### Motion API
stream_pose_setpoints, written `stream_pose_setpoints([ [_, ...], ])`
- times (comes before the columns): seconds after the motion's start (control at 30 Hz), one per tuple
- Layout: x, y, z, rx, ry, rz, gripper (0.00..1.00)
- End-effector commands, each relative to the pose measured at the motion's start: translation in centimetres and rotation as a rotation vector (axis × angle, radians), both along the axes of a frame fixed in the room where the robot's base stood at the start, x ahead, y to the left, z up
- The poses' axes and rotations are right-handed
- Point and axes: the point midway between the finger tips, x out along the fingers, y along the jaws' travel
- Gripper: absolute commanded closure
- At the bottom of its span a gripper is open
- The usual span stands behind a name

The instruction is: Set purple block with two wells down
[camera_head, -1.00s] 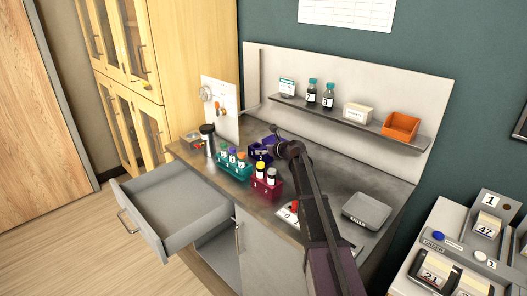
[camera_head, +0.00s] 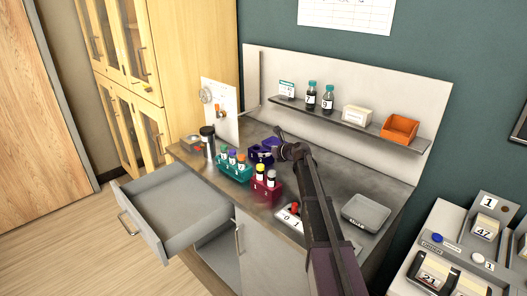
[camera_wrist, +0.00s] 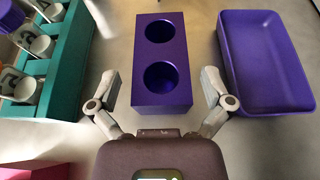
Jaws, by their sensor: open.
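The purple block with two wells (camera_wrist: 161,85) stands upright on the grey worktop in the wrist view. Its two round wells face up and look empty. My gripper (camera_wrist: 160,92) is open, with one finger on each side of the block and a visible gap on both sides. In the head view the block (camera_head: 259,155) sits behind the teal rack, and my gripper (camera_head: 279,140) is beside it, partly hidden by my own arm.
A purple tray (camera_wrist: 265,60) lies close on the right. A teal rack with vials (camera_wrist: 62,70) is close on the left. A red rack (camera_head: 266,192) stands nearer the front. An open drawer (camera_head: 175,212) juts out at the left.

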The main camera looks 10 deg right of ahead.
Motion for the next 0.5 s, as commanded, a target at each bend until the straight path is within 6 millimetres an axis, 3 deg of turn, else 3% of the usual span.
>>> stream_pose_setpoints([
  [0.5,-6.2,-4.5,3.3,0.001,0.001,-0.003,0.0],
])
